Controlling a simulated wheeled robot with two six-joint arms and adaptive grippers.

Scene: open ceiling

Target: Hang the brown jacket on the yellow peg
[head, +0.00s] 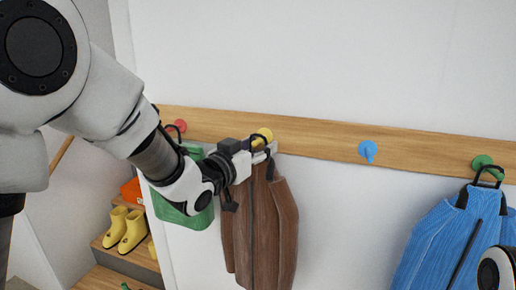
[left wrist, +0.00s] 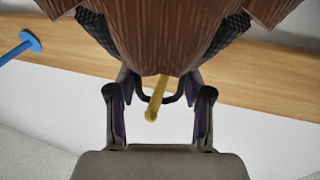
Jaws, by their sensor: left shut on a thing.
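The brown jacket (head: 258,225) hangs down in front of the wall below the wooden rail, its dark loop at the top. My left gripper (head: 264,153) is shut on the jacket at its collar, right at the yellow peg (head: 263,135). In the left wrist view the jacket (left wrist: 165,35) fills the top between the fingers. The yellow peg (left wrist: 156,98) shows between the fingers beside a dark loop strap (left wrist: 174,99). I cannot tell whether the peg passes through the loop. My right gripper is not in view.
The wooden rail (head: 330,146) also bears a red peg (head: 180,125), a blue peg (head: 368,151) and a green peg (head: 482,161) with a blue jacket (head: 435,245). A green item (head: 190,216) hangs behind my left arm. Yellow boots (head: 125,230) stand on a shelf at left.

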